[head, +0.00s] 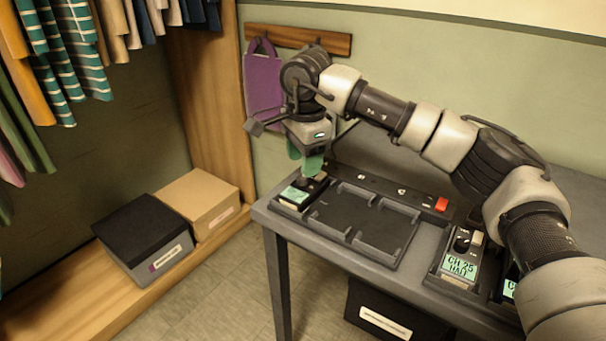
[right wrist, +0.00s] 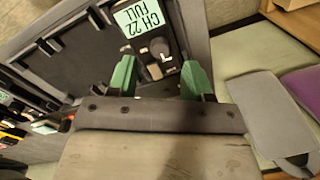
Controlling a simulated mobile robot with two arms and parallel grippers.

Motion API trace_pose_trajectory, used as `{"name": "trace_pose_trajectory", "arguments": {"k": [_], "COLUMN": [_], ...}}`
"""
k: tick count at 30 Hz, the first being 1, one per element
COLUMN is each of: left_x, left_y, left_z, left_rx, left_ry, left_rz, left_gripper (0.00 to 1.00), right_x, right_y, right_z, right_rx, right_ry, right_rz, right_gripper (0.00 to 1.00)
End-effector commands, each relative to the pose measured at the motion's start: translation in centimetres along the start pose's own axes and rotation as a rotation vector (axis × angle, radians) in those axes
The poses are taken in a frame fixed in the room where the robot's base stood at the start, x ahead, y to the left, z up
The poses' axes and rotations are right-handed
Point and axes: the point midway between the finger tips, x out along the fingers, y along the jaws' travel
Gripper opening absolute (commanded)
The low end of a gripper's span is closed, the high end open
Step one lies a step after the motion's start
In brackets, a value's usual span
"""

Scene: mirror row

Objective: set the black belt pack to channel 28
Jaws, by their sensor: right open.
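A black belt pack (head: 316,187) sits at the left end of the dark table, in the charging tray beside empty slots. Its green screen reads CH 22 FULL in the right wrist view, where the pack (right wrist: 148,38) shows a round dark knob (right wrist: 158,47) and a small light switch beside it. My right gripper (head: 306,166) is just above this pack, pointing down. In the right wrist view its green fingers (right wrist: 160,77) are apart, with the knob end of the pack between and beyond them. I cannot tell whether they touch it. My left gripper is not in view.
Another pack (head: 461,262), reading CH 25, stands at the table's right, with one more screen (head: 510,289) partly behind my arm. The empty tray (head: 365,225) lies between. A strip with a red switch (head: 441,204) runs behind. A purple bag (head: 262,82) hangs on the wall.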

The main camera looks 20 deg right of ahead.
Motion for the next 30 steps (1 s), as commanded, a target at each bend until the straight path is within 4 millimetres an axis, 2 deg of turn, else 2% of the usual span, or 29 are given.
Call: {"name": "trace_pose_trajectory", "arguments": {"k": [1, 3, 7, 18, 20, 28, 30], "left_x": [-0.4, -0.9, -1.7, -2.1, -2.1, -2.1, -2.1], "left_y": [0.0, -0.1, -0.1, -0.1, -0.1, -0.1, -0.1], "left_z": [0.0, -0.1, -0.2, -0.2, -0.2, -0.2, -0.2], "left_rx": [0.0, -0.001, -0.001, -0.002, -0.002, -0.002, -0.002], "left_ry": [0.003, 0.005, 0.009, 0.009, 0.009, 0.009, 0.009], "left_rz": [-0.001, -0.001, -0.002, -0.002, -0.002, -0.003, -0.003], "left_gripper": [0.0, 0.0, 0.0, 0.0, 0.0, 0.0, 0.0], "right_x": [1.1, 2.0, 3.3, 3.8, 3.8, 3.8, 3.8], "right_y": [0.1, 0.1, 0.0, 0.0, 0.0, 0.0, 0.0], "right_z": [0.0, 0.1, 0.1, 0.1, 0.1, 0.1, 0.1], "right_rx": [-0.001, -0.001, -0.001, -0.001, -0.001, -0.001, 0.0], "right_ry": [-0.001, -0.001, -0.001, -0.002, -0.002, -0.002, -0.002], "right_rz": [0.002, 0.001, 0.0, -0.001, -0.001, -0.001, -0.001], "right_gripper": [0.5, 0.5, 0.5, 0.5, 0.42, 0.01, 0.01]}}
